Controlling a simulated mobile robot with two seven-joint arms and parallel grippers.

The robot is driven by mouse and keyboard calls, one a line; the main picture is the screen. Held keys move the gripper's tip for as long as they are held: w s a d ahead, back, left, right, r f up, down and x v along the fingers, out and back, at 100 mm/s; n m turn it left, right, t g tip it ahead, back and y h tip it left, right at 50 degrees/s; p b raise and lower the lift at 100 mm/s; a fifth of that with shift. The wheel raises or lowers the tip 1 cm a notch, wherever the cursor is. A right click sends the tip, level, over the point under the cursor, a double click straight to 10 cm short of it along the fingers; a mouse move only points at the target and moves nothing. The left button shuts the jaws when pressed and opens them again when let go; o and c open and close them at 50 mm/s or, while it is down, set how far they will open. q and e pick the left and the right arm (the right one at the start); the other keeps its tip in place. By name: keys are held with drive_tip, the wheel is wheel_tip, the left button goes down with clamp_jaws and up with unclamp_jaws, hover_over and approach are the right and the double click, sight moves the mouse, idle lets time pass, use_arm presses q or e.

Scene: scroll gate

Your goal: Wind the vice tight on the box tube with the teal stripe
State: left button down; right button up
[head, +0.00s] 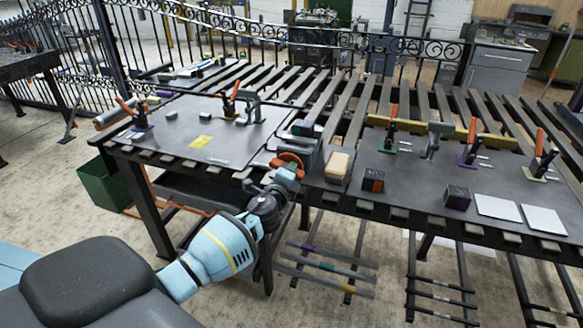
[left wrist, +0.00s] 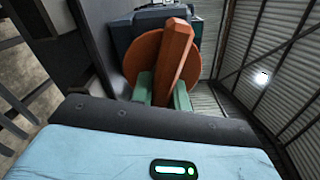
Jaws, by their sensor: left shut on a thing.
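The vice (head: 304,142) stands at the front edge of the tables, at the gap between them. Its orange handwheel (head: 288,161) faces me. In the left wrist view the handwheel (left wrist: 146,60) is an orange disc with a thick orange grip bar (left wrist: 175,55) leaning to the right. My left gripper (head: 289,174) is shut on that bar, with its green fingertips (left wrist: 163,93) on either side of it. A small teal-green patch shows at the top of the vice jaws. I cannot tell whether it is the striped box tube. My right gripper is out of view.
Toggle clamps with orange handles (head: 390,135) stand on both tables. A wooden block (head: 339,165), dark cubes (head: 457,197) and pale plates (head: 543,219) lie on the right table. Bars with purple, green and yellow bands (head: 325,266) rest on a low rack below. A green bin (head: 105,185) stands left.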

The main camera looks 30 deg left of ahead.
use_arm(q)
drive_tip(key=m, duration=0.5)
drive_tip(key=shift+s+a+f+p, duration=0.1)
drive_tip(key=shift+f+p, duration=0.25)
drive_tip(key=shift+f, duration=0.05)
drive_tip(key=shift+a+f+m, duration=0.1)
drive_tip(key=shift+f+m, duration=0.1)
drive_tip(key=shift+m, duration=1.5)
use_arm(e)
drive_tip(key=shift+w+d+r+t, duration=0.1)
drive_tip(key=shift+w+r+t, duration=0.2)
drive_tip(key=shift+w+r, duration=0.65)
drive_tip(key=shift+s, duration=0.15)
use_arm(q)
drive_tip(key=shift+f, duration=0.1)
drive_tip(key=c, duration=1.6)
unclamp_jaws()
drive_tip(key=shift+s, duration=0.1)
drive_tip(key=shift+o, duration=1.2)
drive_tip(key=shift+r, duration=0.2)
drive_tip(key=shift+p, duration=0.3)
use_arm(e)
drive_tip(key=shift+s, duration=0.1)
use_arm(q)
drive_tip(key=shift+r, duration=0.1)
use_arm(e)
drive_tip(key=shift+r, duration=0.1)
